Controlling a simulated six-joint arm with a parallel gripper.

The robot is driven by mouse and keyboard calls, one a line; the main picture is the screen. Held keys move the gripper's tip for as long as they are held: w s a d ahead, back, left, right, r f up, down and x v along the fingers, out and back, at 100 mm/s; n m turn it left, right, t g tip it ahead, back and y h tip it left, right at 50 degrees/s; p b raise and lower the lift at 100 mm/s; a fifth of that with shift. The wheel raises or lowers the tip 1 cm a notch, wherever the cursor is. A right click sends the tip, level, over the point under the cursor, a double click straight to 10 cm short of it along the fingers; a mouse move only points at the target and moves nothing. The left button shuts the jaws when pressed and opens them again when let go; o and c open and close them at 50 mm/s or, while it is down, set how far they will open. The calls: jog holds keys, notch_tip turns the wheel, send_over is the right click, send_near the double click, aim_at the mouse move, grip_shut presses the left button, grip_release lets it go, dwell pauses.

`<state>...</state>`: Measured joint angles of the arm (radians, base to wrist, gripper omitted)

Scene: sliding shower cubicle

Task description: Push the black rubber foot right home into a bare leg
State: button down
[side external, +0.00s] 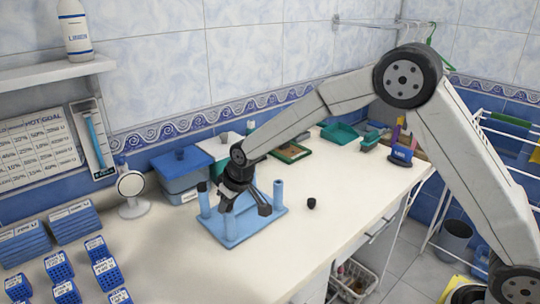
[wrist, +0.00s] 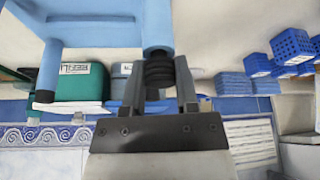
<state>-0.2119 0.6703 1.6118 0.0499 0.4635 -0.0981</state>
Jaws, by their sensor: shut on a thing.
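The light blue stool (side external: 262,222) lies upside down on the counter with its legs pointing up. One leg (side external: 203,200) at its left carries a black foot (side external: 202,187); this footed leg also shows at the left in the wrist view (wrist: 48,70). The right leg (side external: 278,193) is bare. My gripper (side external: 232,203) is over the front leg (side external: 230,226). In the wrist view my gripper (wrist: 157,68) is shut on a black ribbed rubber foot (wrist: 158,72), in line with and against the end of a blue leg (wrist: 157,25). How deep it sits is unclear.
Another black foot (side external: 311,203) lies loose on the counter, right of the stool. A blue lidded box (side external: 182,170) and a round mirror (side external: 131,190) stand behind and left. Blue baskets (side external: 105,270) fill the front left. The counter's front is clear.

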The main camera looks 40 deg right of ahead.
jog(key=shift+s+f, duration=0.15)
jog(key=shift+f, duration=0.15)
jog(key=shift+c, duration=1.4)
grip_release()
jog(key=shift+r, duration=0.1)
jog(key=shift+r, duration=0.1)
jog(key=shift+r, duration=3.5)
jog(key=s+d+f+m, duration=0.1)
jog(key=s+d, duration=0.3)
jog(key=s, duration=0.5)
jog(key=s+d+f+m+g, duration=0.1)
jog(key=s+d+f, duration=0.2)
jog(key=s, duration=0.6)
jog(key=s+d+f+m+h, duration=0.1)
jog(key=s+d+f, duration=0.1)
jog(key=s+d, duration=0.3)
jog(key=s, duration=0.3)
jog(key=shift+s+d+g, duration=0.15)
jog(key=shift+s+g, duration=0.25)
